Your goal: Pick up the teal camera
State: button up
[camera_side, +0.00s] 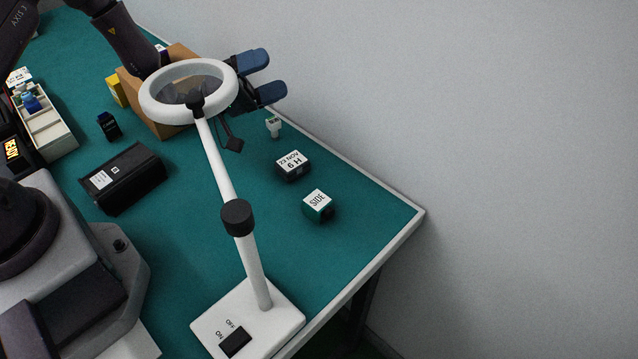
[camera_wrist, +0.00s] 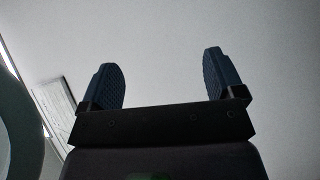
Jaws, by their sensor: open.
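A small teal cube-shaped camera (camera_side: 313,214) with a white top label reading "SIDE" sits on the teal table mat, toward the right corner in the side view. My gripper (camera_side: 263,78) is open and raised near the wall, behind the ring lamp and well up-left of the camera. Its two blue fingers stand apart in the wrist view (camera_wrist: 165,76), with only grey wall between them. The teal camera does not show in the wrist view.
A black block (camera_side: 292,172) with a "23 NOV 6 H" label stands close up-left of the camera. A white ring lamp (camera_side: 232,195) stands in front. A small white item (camera_side: 273,127), a black box (camera_side: 122,180) and a brown box (camera_side: 150,117) are farther back. Mat right of the camera is clear.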

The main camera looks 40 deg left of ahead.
aim_at(312, 211)
jog(key=s+d+f+n+y, duration=0.3)
jog(key=d+n+y, duration=0.1)
jog(key=n, duration=0.4)
jog(key=s+d+f+n+y, duration=0.3)
jog(key=d+n+y, duration=0.1)
jog(key=n, duration=0.5)
jog(key=s+d+f+n+y, duration=0.2)
jog(key=d+f+n+y, duration=0.2)
jog(key=d+n, duration=0.2)
jog(key=shift+s+n+y, duration=0.2)
jog(key=shift+n, duration=0.5)
jog(key=shift+s+n+y, duration=0.2)
jog(key=shift+n, duration=0.5)
jog(key=s+d+f+n+g, duration=0.1)
jog(key=s, duration=0.1)
jog(key=s+d+f+n+g, duration=0.1)
jog(key=s+d+n+g, duration=0.1)
jog(key=s+n, duration=0.1)
jog(key=shift+s+d+f+y, duration=0.3)
jog(key=shift+s+f, duration=0.05)
jog(key=shift+f, duration=0.05)
jog(key=x, duration=0.7)
jog(key=shift+w+d, duration=0.1)
jog(key=shift+w, duration=0.05)
jog(key=c, duration=1.3)
